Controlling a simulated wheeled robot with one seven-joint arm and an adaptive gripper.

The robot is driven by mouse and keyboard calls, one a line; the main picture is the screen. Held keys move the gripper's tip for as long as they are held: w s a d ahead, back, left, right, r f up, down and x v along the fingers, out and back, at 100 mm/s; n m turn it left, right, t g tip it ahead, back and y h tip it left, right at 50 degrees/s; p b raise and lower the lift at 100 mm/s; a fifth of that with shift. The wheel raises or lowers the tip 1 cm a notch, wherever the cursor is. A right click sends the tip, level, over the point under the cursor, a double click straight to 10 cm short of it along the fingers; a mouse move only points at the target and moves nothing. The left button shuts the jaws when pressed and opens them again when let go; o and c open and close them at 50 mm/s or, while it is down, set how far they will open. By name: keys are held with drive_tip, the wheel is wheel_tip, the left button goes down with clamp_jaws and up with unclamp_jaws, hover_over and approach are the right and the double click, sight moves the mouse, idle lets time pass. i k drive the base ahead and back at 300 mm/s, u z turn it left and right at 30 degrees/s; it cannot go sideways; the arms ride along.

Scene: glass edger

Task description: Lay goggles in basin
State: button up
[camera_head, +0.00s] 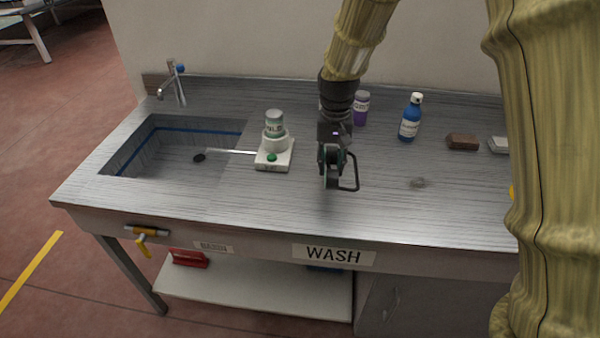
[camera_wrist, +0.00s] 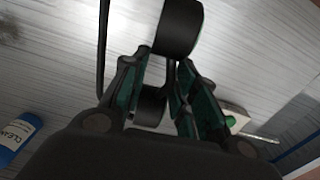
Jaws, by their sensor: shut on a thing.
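My gripper (camera_head: 331,160) is shut on the dark goggles and holds them above the middle of the counter. The goggles (camera_head: 354,174) hang partly hidden by the gripper, with a thin dark loop sticking out to the right. In the wrist view, rounded dark parts of the goggles (camera_wrist: 180,28) show around the green-lined fingers (camera_wrist: 163,78). The basin (camera_head: 122,160) is sunk in the left of the counter, well left of my gripper, with a blue line around its inner wall. A corner of the basin (camera_wrist: 303,140) shows at the right of the wrist view.
A white unit (camera_head: 276,161) with a green button and grey-green jar stands between gripper and basin; its thin rod reaches over the basin. A tap (camera_head: 175,84) stands behind the basin. A purple bottle (camera_head: 361,108), blue bottle (camera_head: 410,118) and brown block (camera_head: 462,141) are right.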

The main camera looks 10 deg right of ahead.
sight(167, 174)
drive_tip(key=u, duration=0.45)
drive_tip(key=k, duration=0.55)
drive_tip(key=u, duration=0.85)
drive_tip(key=i, duration=1.75)
drive_tip(key=z, duration=0.2)
